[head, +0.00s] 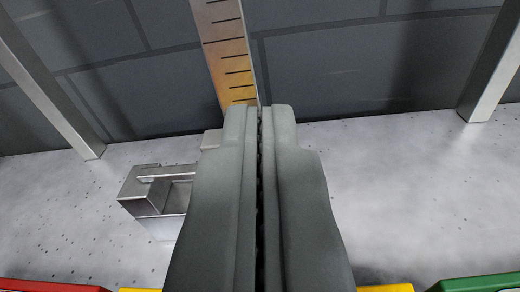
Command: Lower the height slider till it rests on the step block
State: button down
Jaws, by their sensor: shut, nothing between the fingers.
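My gripper (260,110) is shut and empty, its two grey fingers pressed together in the middle of the view. An upright metal scale with black tick marks (227,50) rises behind the fingertips. A small grey part (212,139) shows just left of the fingers; I cannot tell if it belongs to the height slider. A stepped metal block (146,192), which looks like the step block, sits on the pale surface left of the fingers, its right side partly hidden by them. The slider itself cannot be made out; the fingers cover the area below the scale.
Metal posts stand at the left (45,80) and right (492,75). A dark block wall (360,70) closes off the back. Red (50,286), yellow (140,290) and green (475,284) edges line the front. The speckled surface (410,190) right of the fingers is clear.

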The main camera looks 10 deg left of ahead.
jog(key=shift+w+a+f, duration=0.1)
jog(key=shift+w+f, duration=0.15)
jog(key=shift+f, duration=0.4)
jog(key=shift+w+a+f, duration=0.1)
jog(key=shift+w+f, duration=0.15)
jog(key=shift+f, duration=0.4)
jog(key=shift+w+a+f, duration=0.1)
jog(key=shift+w+f, duration=0.15)
jog(key=shift+f, duration=0.4)
jog(key=shift+f, duration=0.15)
jog(key=shift+f, duration=0.4)
